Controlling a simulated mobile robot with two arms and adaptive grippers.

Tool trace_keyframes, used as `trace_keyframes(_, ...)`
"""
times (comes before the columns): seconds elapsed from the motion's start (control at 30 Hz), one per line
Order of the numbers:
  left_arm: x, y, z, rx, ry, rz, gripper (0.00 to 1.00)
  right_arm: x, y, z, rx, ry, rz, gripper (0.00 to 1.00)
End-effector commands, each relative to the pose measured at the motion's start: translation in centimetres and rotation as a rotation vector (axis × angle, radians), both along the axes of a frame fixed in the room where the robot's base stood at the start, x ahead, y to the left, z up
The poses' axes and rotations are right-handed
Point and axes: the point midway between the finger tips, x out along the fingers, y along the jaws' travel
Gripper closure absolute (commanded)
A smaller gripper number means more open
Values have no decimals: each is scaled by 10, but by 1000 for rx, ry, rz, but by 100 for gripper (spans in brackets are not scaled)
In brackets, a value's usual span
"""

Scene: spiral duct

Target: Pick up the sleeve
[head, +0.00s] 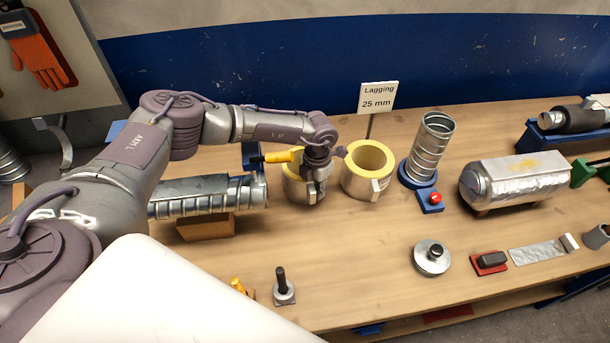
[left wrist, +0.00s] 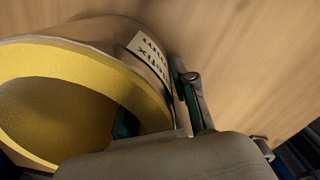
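Two sleeves with thick yellow lining and a pale outer skin stand on the bench in the head view. The left sleeve (head: 297,190) is partly hidden by my left gripper (head: 318,172), which points down at its right side. The right sleeve (head: 368,178) stands free beside it. In the left wrist view the left sleeve (left wrist: 70,48) shows its open yellow mouth and a printed label. One finger of the gripper (left wrist: 155,105) is inside the mouth, the other outside, with the wall between them. Whether both fingers press the wall is unclear. My right gripper is not in view.
A "Lagging 25 mm" sign (head: 377,98) stands behind the sleeves. A ribbed duct (head: 205,195) lies close on the left, with a yellow-handled tool (head: 280,156) near the gripper. A spiral duct (head: 430,145) and red button (head: 435,198) stand right.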

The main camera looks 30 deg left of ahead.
Motion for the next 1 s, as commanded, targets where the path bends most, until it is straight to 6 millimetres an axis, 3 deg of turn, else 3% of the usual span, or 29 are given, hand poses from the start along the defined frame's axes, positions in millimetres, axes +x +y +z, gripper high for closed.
trace_keyframes(0.03,0,0,0,0,0,0,86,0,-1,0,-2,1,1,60)
trace_keyframes(0.13,0,0,0,0,0,0,100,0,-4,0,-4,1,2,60)
trace_keyframes(0.57,1,0,3,-1,-2,0,100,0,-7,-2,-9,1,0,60)
trace_keyframes(0.67,2,0,13,-1,-4,0,100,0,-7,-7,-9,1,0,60)
trace_keyframes(1.0,1,0,78,-1,-7,-1,100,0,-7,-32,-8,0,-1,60)
